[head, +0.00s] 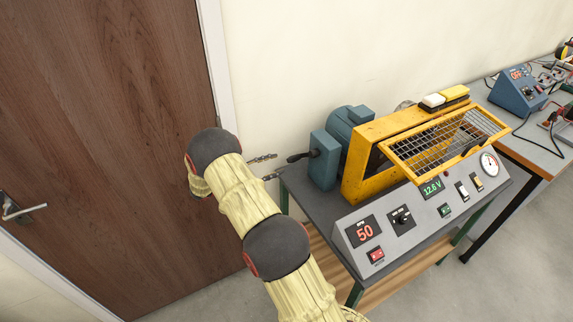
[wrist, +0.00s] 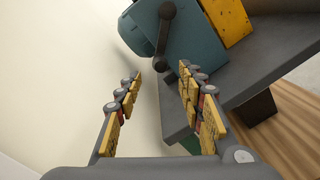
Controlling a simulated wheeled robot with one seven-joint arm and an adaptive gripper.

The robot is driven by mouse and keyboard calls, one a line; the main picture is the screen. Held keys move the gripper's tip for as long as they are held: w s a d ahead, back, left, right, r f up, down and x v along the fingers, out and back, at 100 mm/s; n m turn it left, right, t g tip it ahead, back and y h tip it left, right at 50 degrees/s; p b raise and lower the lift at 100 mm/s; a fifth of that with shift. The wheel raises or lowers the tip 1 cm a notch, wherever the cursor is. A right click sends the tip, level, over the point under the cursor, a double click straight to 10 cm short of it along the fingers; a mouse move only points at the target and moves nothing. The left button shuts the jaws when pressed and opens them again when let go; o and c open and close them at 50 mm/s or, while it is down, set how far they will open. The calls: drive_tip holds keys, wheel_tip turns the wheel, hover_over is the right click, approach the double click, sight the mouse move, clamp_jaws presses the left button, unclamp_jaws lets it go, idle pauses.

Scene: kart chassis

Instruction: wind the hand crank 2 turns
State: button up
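The hand crank (head: 298,157) is a dark arm with a knob on the left side of a blue-green housing (head: 325,160), at the left end of the bench. In the wrist view the crank (wrist: 164,40) runs from its hub at the top down to a rounded knob. My gripper (head: 267,168) is open and just left of the crank, pointing towards it. In the wrist view its two fingers (wrist: 159,76) stand apart, with the knob lying ahead between their tips. I cannot tell the remaining depth to the knob; no grip on it shows.
A yellow frame with a mesh guard (head: 448,145) stands beside the housing. A sloped grey panel (head: 420,215) shows a red "50", a "12.6 V" readout and a gauge. A brown door (head: 100,130) and pale wall (head: 300,60) lie behind. Another bench (head: 530,155) stands at right.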

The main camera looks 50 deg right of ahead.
sight(292, 160)
drive_tip(key=shift+b+x, duration=0.95)
drive_tip(key=shift+x, duration=3)
drive_tip(key=shift+c, duration=1.1)
drive_tip(key=c, duration=0.7)
clamp_jaws()
